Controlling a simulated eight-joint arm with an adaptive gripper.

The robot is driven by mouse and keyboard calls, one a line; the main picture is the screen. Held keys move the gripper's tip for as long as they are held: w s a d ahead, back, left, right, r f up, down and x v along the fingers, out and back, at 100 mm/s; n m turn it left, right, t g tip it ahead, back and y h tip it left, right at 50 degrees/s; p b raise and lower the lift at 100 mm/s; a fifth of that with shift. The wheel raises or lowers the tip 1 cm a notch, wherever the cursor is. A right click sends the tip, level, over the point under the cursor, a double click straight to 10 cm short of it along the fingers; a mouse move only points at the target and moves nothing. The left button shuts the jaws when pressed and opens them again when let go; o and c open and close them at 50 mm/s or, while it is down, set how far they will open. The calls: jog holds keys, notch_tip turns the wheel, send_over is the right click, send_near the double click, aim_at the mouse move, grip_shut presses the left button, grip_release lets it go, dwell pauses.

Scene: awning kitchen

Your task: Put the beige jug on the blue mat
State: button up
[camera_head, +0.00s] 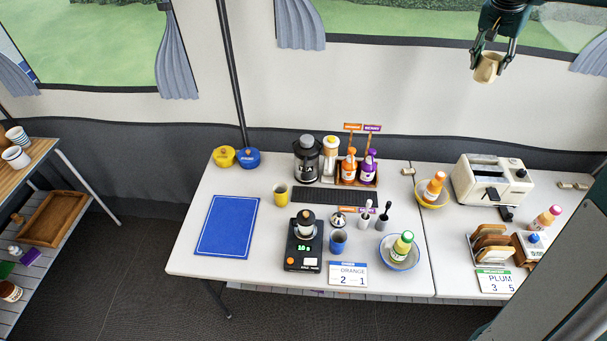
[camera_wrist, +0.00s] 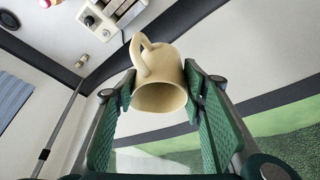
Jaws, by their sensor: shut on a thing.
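The beige jug (camera_head: 487,67) is high up at the top right of the head view, well above the tables. My gripper (camera_head: 491,58) is shut on it. In the wrist view the jug (camera_wrist: 160,82) sits between the two green finger pads of my gripper (camera_wrist: 160,92), its open mouth facing the camera and its handle at the upper left. The blue mat (camera_head: 229,226) lies flat on the left part of the white table, far to the lower left of my gripper. Nothing lies on the mat.
Right of the mat stand a yellow cup (camera_head: 281,194), a black scale (camera_head: 304,247) and a blue cup (camera_head: 338,240). Yellow and blue round containers (camera_head: 248,158) stand behind it. A toaster (camera_head: 491,181) is below my gripper. A wooden shelf (camera_head: 40,150) stands far left.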

jog(key=s+a+f+n+y+b, duration=0.1)
jog(key=a+f+n, duration=0.25)
jog(key=a, duration=1.25)
jog(key=s+a+f+n+t+y, duration=0.1)
jog(key=a+f+n, duration=0.3)
jog(key=a, duration=1.2)
jog(key=s+a+f+n+y+b, duration=0.15)
jog(key=a+f, duration=0.45)
jog(key=a, duration=1)
jog(key=s+a+f+n+y, duration=0.1)
jog(key=s+a+f+n, duration=0.3)
jog(key=s+a+f, duration=0.3)
jog(key=s+a+f+n+g+y+b, duration=0.1)
jog(key=s+a+f+n, duration=0.3)
jog(key=s+a+f, duration=0.3)
jog(key=s+a+f+n+g+y, duration=0.1)
jog(key=s+a+f+n, duration=0.3)
jog(key=s+a+f, duration=0.3)
jog(key=s+a, duration=0.5)
jog(key=a, duration=0.5)
jog(key=shift+s+f+y+b, duration=0.2)
jog(key=shift+f+y+b, duration=0.05)
jog(key=shift+y+b, duration=0.1)
notch_tip(320, 180, down, 6)
jog(key=b, duration=0.1)
jog(key=shift+f, duration=0.15)
